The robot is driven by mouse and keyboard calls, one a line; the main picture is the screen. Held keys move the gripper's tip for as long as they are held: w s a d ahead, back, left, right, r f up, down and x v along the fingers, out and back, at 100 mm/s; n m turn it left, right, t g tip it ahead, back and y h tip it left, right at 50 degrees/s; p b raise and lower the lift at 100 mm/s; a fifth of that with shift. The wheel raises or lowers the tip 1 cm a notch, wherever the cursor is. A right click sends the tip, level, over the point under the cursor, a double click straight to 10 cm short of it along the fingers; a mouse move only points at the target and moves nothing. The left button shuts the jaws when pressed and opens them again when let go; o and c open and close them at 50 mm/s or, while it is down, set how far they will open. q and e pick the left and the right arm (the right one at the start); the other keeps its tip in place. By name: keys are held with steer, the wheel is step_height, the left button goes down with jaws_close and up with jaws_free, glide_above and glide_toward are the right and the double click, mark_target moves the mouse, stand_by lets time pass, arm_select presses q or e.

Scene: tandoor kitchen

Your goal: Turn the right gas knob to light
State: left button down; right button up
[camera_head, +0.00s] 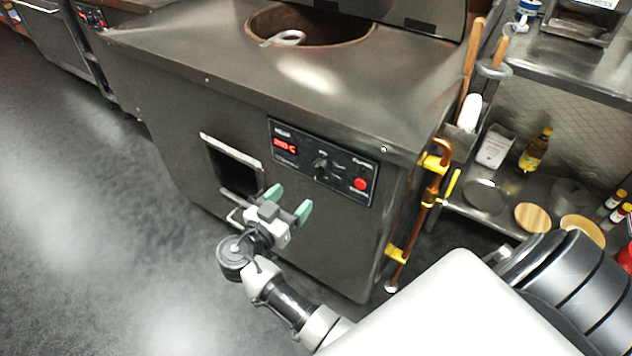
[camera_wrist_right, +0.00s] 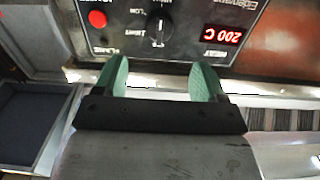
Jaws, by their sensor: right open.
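The black gas knob (camera_head: 321,168) sits in the middle of the dark control panel (camera_head: 343,189) on the front of the steel tandoor. It also shows in the right wrist view (camera_wrist_right: 160,25), where the panel lettering is upside down; which mark the knob points to is hard to tell. My right gripper (camera_head: 289,200) is open and empty, with its green fingertips apart. It is just below and in front of the panel, not touching the knob. In the right wrist view the knob lies beyond the gap between the fingers (camera_wrist_right: 160,78). My left gripper is not in view.
The panel also bears a red display (camera_head: 285,146) reading about 200 C and a red button (camera_head: 360,184). A square opening (camera_head: 236,172) is left of the gripper. A copper pipe with yellow fittings (camera_head: 434,165) runs down the right side. Open floor lies left.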

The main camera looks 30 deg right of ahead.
mark_target(316, 174)
steer(key=p+x, duration=0.1)
steer(key=x, duration=0.9)
steer(key=shift+w+d, duration=0.1)
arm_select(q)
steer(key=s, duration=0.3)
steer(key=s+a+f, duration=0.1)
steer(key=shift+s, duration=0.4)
arm_select(e)
steer(key=shift+c, duration=0.3)
steer(key=c, duration=0.9)
steer(key=shift+o, duration=0.2)
